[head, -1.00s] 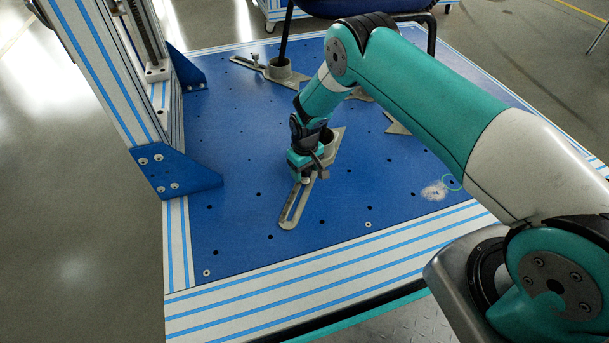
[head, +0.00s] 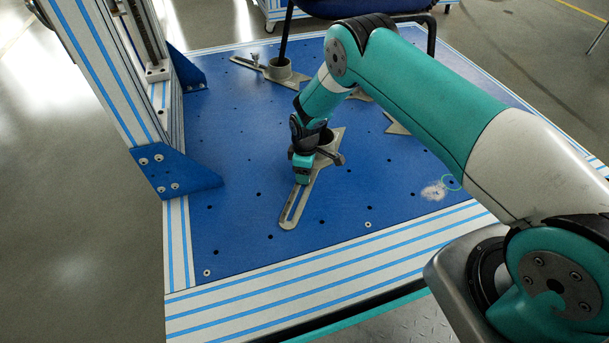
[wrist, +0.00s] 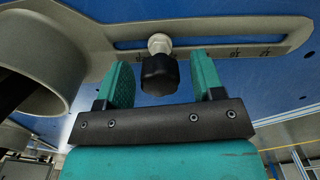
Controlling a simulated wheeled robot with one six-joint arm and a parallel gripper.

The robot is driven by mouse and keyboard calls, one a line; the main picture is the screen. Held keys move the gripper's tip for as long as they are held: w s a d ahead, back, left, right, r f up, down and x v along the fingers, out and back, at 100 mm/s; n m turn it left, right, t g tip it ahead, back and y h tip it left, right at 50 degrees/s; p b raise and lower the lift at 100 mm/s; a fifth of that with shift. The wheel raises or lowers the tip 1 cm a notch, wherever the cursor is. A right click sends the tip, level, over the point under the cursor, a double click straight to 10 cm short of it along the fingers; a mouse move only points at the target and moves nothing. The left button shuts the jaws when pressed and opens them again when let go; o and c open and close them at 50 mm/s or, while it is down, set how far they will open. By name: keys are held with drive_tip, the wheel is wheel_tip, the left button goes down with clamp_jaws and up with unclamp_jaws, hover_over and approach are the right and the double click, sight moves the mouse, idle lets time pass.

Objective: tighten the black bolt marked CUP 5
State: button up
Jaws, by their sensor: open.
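In the wrist view a black bolt head (wrist: 159,75) on a pale metal collar stands at the slot of a grey metal clamp plate (wrist: 205,45). My gripper (wrist: 162,80) is open, with one teal finger on each side of the black bolt head and gaps between. In the head view my gripper (head: 303,180) is over the slotted arm of the clamp plate (head: 293,207), beside its round cup (head: 328,138). The bolt is hidden there by my gripper. No CUP 5 marking is readable.
The blue table (head: 235,215) has many small holes. Another cup plate (head: 278,72) lies at the back with a chair leg in its cup. A striped post with a blue bracket (head: 175,180) stands at the left. The table's front is clear.

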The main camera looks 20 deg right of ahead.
drive_tip(key=n, duration=0.4)
drive_tip(key=c, duration=1.1)
drive_tip(key=m, duration=0.3)
drive_tip(key=shift+m, duration=0.4)
drive_tip(key=o, duration=1.1)
drive_tip(key=shift+r, duration=0.1)
wheel_tip(320, 180, up, 17)
drive_tip(key=p, duration=0.8)
drive_tip(key=shift+r, duration=0.15)
